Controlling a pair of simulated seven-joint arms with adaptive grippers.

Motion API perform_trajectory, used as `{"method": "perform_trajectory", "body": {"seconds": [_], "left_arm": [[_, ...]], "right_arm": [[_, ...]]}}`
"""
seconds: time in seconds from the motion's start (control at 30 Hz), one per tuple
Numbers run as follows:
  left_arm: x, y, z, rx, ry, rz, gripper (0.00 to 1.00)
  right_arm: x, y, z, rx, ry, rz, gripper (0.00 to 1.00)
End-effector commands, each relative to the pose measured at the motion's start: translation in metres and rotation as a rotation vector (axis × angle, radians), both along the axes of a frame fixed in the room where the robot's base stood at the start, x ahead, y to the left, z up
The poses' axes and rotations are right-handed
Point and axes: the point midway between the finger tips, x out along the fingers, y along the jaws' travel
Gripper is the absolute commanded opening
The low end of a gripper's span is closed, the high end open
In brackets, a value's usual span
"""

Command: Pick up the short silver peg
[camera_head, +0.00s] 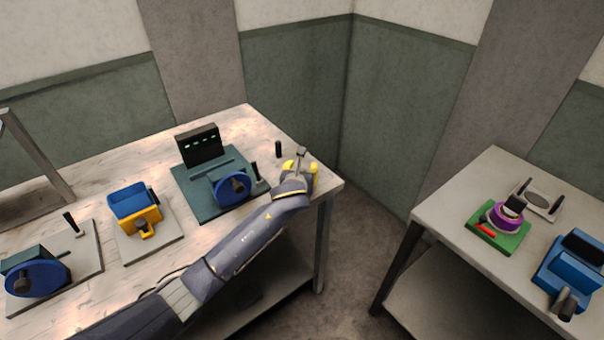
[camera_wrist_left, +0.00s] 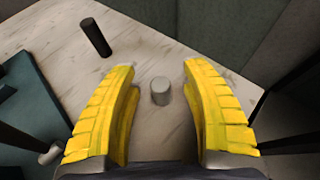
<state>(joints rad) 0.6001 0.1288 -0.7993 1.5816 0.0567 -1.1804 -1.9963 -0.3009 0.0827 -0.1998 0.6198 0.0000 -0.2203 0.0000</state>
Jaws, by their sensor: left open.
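The short silver peg (camera_wrist_left: 160,92) stands upright on the pale wooden table in the left wrist view, centred between the two fingers. My left gripper (camera_wrist_left: 162,105) is open, with one yellow finger on each side of the peg and a gap on both sides. In the head view my left gripper (camera_head: 301,166) is over the far right corner of the table. A small grey shape shows between its fingers there, too small to tell whether it is the peg. My right gripper is not in view.
A black peg (camera_head: 278,149) stands just left of the gripper, and also shows in the left wrist view (camera_wrist_left: 95,38). A green machine base (camera_head: 205,205) with a blue wheel (camera_head: 228,190) lies further left. The table (camera_head: 240,120) ends close right of the gripper.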

Motion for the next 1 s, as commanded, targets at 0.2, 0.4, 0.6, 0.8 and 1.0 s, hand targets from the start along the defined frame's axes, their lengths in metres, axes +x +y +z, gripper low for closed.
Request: {"method": "perform_trajectory", "body": {"seconds": [0.2,0.4,0.6,0.8,1.0], "left_arm": [[0.0011,-0.0003,-0.0004,0.0,0.0,0.0,0.46],[0.001,-0.0002,-0.0005,0.0,0.0,0.0,0.34],[0.0008,-0.0002,-0.0006,0.0,0.0,0.0,0.1],[0.0008,-0.0002,-0.0007,0.0,0.0,0.0,0.0],[0.0009,-0.0002,-0.0004,0.0,0.0,0.0,0.0]], "right_arm": [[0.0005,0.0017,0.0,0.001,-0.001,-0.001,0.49],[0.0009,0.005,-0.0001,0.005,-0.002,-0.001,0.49],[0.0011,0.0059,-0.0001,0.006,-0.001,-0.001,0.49],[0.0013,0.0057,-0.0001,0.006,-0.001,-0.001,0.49],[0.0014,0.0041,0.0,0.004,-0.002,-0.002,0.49]]}}
